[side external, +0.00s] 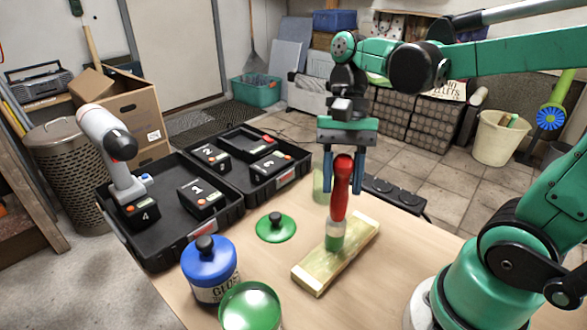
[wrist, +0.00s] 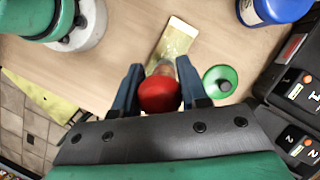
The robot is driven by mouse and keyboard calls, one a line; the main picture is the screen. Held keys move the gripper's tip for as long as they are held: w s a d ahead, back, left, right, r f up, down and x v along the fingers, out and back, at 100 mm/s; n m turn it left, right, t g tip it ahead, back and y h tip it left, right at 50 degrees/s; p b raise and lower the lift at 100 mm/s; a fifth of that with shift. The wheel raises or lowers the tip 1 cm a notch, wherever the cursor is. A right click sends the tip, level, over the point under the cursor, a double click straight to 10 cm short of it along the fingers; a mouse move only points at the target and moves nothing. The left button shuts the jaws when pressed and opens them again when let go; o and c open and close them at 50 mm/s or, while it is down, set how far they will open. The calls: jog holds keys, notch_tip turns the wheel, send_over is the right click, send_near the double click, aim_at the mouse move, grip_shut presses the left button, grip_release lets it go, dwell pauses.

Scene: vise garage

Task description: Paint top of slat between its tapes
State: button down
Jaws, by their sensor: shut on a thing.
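The slat (side external: 357,243) lies flat on the table, pale yellow-green, running diagonally; it also shows in the wrist view (wrist: 178,36). I cannot clearly make out its tapes or how much paint is on its top. My gripper (side external: 342,174) points down above the slat and is shut on the red handle of a brush (side external: 340,200). The brush is nearly upright. Its green lower end is at the slat's top near the middle; contact is hard to confirm. In the wrist view my gripper's fingers (wrist: 160,75) flank the brush's red end (wrist: 159,96), which hides part of the slat.
A green lid with a black knob (side external: 276,228) lies left of the slat. Black trays (side external: 178,245) with numbered batteries and a drill are at the left.

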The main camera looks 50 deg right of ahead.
jog(key=shift+d, duration=4.75)
jog(key=shift+a, duration=8.4)
notch_tip(320, 180, up, 8)
